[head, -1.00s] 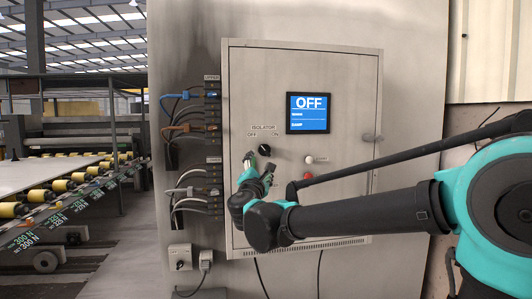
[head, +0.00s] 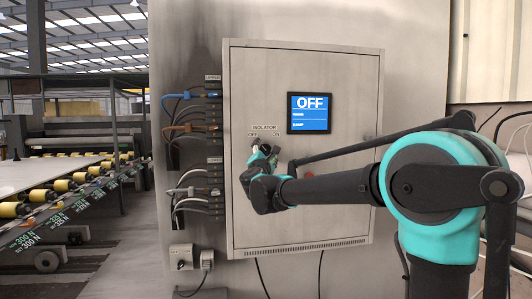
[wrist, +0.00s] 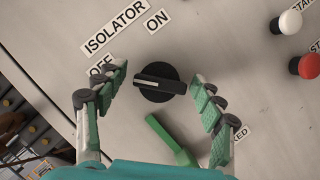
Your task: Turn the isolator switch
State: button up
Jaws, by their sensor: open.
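The isolator switch is a round black knob (wrist: 157,82) with a pale pointer line, below the ISOLATOR label (wrist: 115,27) in the wrist view. Its pointer lies toward the OFF label (wrist: 102,66), away from the ON label (wrist: 158,21). My gripper (wrist: 163,95) is open, its green-padded fingers on either side of the knob; I see no contact. In the head view my gripper (head: 265,152) covers the knob. The display (head: 310,113) on the cabinet reads OFF.
A green handle-like piece (wrist: 172,140) sits just below the knob, between the fingers. A white button (wrist: 289,23) and a red button (wrist: 306,66) stand out at the right. Cables with plugs (head: 190,113) line the cabinet's left side.

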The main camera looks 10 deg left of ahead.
jog(key=c, duration=1.2)
jog(key=shift+o, duration=0.2)
jog(key=shift+m, duration=0.4)
jog(key=m+g+h, duration=0.1)
jog(key=m, duration=0.3)
jog(key=m+g, duration=0.2)
jog(key=m, duration=0.1)
jog(key=shift+m+h, duration=0.3)
jog(key=shift+h, duration=0.1)
jog(key=m+g, duration=0.1)
jog(key=m, duration=0.2)
jog(key=shift+m+y, duration=0.4)
jog(key=shift+m+g+y, duration=0.4)
jog(key=shift+m+g, duration=0.4)
jog(key=shift+m, duration=0.6)
